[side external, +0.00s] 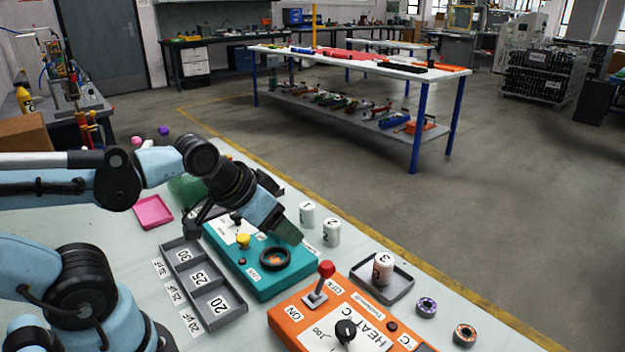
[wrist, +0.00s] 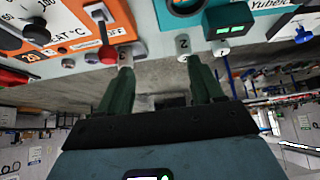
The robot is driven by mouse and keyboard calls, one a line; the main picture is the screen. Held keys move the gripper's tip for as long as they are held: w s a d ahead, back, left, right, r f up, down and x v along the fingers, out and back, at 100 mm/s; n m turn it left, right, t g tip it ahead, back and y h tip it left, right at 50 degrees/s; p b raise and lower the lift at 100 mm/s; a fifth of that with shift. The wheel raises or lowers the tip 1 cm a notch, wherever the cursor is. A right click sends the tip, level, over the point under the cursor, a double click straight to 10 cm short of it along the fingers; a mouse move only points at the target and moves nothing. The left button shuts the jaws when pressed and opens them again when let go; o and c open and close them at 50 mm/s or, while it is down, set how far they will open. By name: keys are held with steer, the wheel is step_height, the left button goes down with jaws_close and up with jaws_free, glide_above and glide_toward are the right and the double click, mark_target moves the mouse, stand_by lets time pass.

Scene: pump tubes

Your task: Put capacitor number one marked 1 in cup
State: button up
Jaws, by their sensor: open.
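The white capacitor marked 1 (side external: 306,213) stands upright at the table's far edge, behind the teal device. It also shows in the wrist view (wrist: 222,47), right of the capacitor marked 2 (wrist: 183,46). Capacitor 2 (side external: 332,232) stands beside it in the side view. The capacitor marked 3 (side external: 383,268) stands on a dark square tray (side external: 398,289). My gripper (side external: 293,232) is above the far part of the teal device, left of capacitor 1 and apart from it. Its green fingers (wrist: 158,66) are spread and empty. I cannot identify a cup with certainty; a black round ring (side external: 275,259) sits on the teal device.
The teal device (side external: 262,287) and the orange heater box (side external: 290,321), with a raised red-knobbed lever (side external: 326,270), are obstacles. A grey bin marked 20, 25, 30 (side external: 233,313) and a pink tray (side external: 153,211) lie left. Two round spools (side external: 427,307) stand at the right.

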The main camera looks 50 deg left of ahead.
steer(key=shift+o, duration=0.5)
steer(key=shift+w, duration=0.1)
steer(key=w+a+r+m+g, duration=0.1)
steer(key=w+a+r+g, duration=0.25)
steer(key=w+a, duration=0.4)
steer(key=m+g, duration=0.2)
steer(key=g, duration=0.2)
glide_above(306, 205)
step_height(306, 205, down, 4)
step_height(306, 205, down, 11)
steer(key=shift+f, duration=0.15)
steer(key=c, duration=1.2)
